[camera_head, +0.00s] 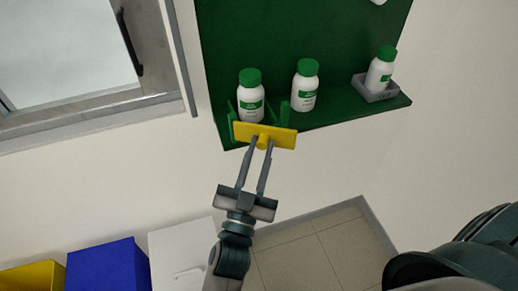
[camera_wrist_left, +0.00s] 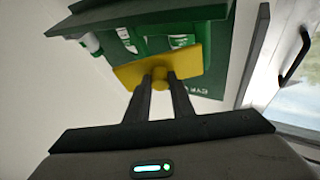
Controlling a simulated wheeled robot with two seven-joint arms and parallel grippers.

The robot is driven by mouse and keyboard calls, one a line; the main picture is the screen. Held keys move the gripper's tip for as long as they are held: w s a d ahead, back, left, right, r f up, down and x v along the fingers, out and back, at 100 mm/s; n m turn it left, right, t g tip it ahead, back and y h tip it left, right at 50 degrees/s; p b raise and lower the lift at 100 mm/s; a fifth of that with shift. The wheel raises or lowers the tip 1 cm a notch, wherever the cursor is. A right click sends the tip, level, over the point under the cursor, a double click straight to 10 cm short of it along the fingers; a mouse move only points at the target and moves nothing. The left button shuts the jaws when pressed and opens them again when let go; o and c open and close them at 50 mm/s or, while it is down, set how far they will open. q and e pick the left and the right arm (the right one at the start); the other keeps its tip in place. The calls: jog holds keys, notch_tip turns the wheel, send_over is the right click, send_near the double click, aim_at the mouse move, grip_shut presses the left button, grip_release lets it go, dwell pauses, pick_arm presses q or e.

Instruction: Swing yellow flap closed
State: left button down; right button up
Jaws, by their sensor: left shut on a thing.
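The yellow flap (camera_head: 281,136) is a flat plate with a round knob at the front edge of the green shelf (camera_head: 340,121). It stands in front of a green holder (camera_head: 284,111) that has a white bottle with a green cap (camera_head: 251,97) behind it. My left gripper (camera_head: 262,142) is shut on the flap's knob. In the left wrist view the flap (camera_wrist_left: 190,62) spans the space ahead of my left fingers (camera_wrist_left: 160,80), with the knob between the tips. How far the flap is from the holder is hard to tell. My right gripper is not in view.
Another white bottle (camera_head: 305,86) stands on the shelf to the right. A third bottle (camera_head: 381,70) sits in a grey tray (camera_head: 376,90). A window with a dark handle (camera_head: 130,42) is at left. Blue (camera_head: 108,268) and yellow (camera_head: 32,277) boxes are below.

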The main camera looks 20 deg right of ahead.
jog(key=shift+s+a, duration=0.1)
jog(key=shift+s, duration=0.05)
pick_arm(q)
jog(key=c, duration=1.7)
grip_release()
jog(key=shift+o, duration=0.8)
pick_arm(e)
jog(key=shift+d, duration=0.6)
pick_arm(q)
jog(key=shift+s+a, duration=0.1)
jog(key=b+v, duration=0.6)
jog(key=v, duration=1.1)
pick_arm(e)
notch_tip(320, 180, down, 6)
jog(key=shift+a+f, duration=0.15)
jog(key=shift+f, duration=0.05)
pick_arm(q)
jog(key=shift+a+f, duration=0.1)
